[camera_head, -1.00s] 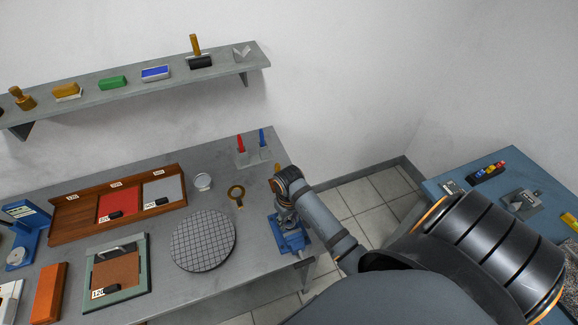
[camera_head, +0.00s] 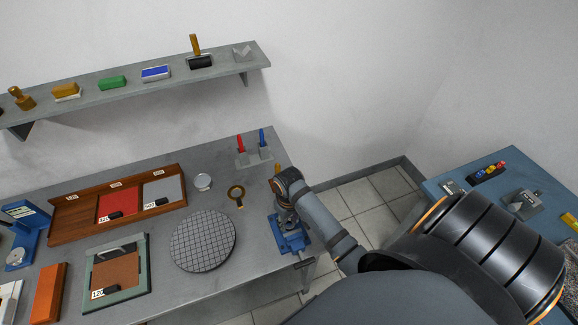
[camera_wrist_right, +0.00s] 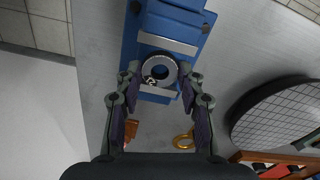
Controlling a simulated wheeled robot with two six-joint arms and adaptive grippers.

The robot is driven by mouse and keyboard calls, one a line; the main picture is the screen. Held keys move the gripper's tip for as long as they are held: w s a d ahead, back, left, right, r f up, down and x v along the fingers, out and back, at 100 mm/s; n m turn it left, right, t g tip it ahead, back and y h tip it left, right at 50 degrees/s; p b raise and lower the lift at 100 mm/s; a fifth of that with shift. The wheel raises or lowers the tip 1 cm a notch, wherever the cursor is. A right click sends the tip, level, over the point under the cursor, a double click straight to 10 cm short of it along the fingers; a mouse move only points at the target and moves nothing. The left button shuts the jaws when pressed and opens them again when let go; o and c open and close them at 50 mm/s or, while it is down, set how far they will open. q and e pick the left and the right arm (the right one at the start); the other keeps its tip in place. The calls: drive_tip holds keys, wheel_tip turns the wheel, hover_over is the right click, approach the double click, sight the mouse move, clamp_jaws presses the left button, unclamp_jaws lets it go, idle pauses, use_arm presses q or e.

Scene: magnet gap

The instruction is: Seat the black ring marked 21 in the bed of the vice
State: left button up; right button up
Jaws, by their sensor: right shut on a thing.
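The blue vice (camera_head: 292,241) stands at the right end of the workbench. Its blue body also shows in the right wrist view (camera_wrist_right: 152,24), with two pale jaw strips. The dark ring (camera_wrist_right: 173,73) with a small white label lies between these strips, seen from above. I cannot tell whether it rests on the bed or hangs slightly above it. My right gripper (camera_wrist_right: 160,76) is shut on the ring, one fingertip at each side. In the head view my right wrist covers the ring and part of the vice. My left gripper is out of view.
A round gridded plate (camera_head: 203,241) lies left of the vice. A stand with red and blue tools (camera_head: 254,156) is at the back. The bench's right edge is close to the vice.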

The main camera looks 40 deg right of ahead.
drive_tip(key=shift+f, duration=0.1)
drive_tip(key=o, duration=1.1)
drive_tip(key=shift+o, duration=0.2)
drive_tip(key=c, duration=0.5)
